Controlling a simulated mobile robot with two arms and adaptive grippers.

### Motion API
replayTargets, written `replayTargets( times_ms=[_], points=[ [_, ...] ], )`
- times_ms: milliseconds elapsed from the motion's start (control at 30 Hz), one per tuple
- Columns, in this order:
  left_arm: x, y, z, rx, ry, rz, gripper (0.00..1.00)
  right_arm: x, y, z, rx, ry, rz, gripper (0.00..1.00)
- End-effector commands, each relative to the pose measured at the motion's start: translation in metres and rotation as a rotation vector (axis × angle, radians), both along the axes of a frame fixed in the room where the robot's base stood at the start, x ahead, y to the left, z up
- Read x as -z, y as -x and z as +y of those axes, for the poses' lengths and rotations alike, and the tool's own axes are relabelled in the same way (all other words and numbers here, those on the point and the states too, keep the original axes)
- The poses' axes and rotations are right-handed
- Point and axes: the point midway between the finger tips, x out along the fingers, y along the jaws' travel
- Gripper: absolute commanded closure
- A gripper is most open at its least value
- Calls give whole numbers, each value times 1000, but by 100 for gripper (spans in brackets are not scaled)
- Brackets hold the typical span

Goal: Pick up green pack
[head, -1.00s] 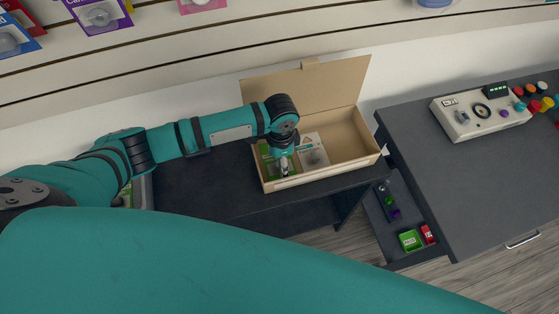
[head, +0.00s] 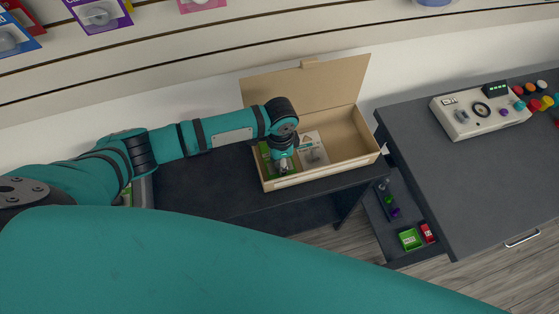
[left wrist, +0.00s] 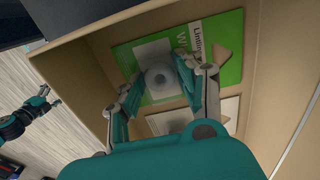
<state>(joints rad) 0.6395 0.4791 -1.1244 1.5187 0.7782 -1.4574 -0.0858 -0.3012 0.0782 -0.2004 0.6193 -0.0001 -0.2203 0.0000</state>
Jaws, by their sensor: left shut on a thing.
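The green pack (head: 267,154) lies in the left part of an open cardboard box (head: 335,171). In the left wrist view the pack (left wrist: 228,45) shows white print and a clear blister with a round grey item. My left gripper (head: 283,168) reaches down into the box over the pack. In the left wrist view its fingers (left wrist: 160,76) are shut on the pack at the blister, one on each side. The fingers hide part of it. My right gripper (left wrist: 49,98) shows at the left of that view, away from the box, with its fingers apart.
A white pack (head: 313,149) lies beside the green one; the box's right part is bare. The box stands on a dark table (head: 200,185), its lid up against the wall. At right are a grey desk (head: 440,175) with a control box (head: 480,112) and a low shelf with small items.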

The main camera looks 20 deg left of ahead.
Motion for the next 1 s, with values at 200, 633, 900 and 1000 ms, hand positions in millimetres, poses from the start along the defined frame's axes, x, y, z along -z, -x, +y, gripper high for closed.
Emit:
replayTargets(
  times_ms=[200,633,900,1000],
  points=[
    [-16,-1,0,1,1,-3,96,1,-1,0,0,1,-2,23],
    [-92,-1,0,0,1,-1,96,5,-2,-2,0,2,-4,23],
    [-101,0,0,-1,0,0,96,5,-2,-2,0,2,-4,23],
    [-101,0,0,-1,0,0,96,5,-2,-2,0,2,-4,23]
  ],
)
